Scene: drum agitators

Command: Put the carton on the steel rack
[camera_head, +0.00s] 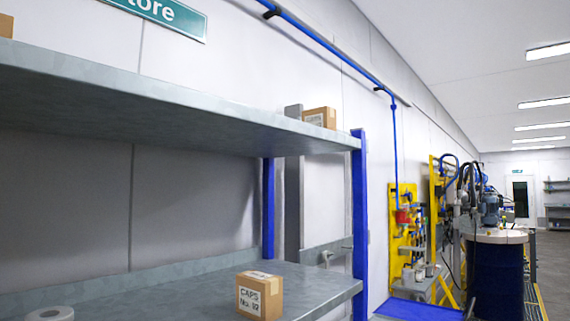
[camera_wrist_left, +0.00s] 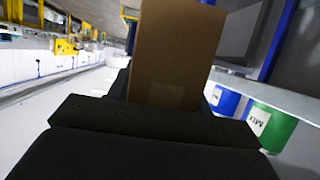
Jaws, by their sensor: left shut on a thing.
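A brown cardboard carton (camera_wrist_left: 175,45) fills the upper middle of the left wrist view. My left gripper (camera_wrist_left: 165,98) is shut on it, and the dark gripper body hides the carton's near end. The steel rack (camera_head: 190,108), with grey shelves and blue posts, fills the left of the head view. Its lower shelf (camera_head: 185,293) has a bare stretch left of a small box. Neither gripper shows in the head view. My right gripper is in no view.
A small box labelled "CAPS" (camera_head: 260,295) and a white roll (camera_head: 50,314) stand on the lower shelf. Another box (camera_head: 320,117) sits on the upper shelf. A blue drum (camera_wrist_left: 226,101) and a green drum (camera_wrist_left: 272,127) show in the left wrist view.

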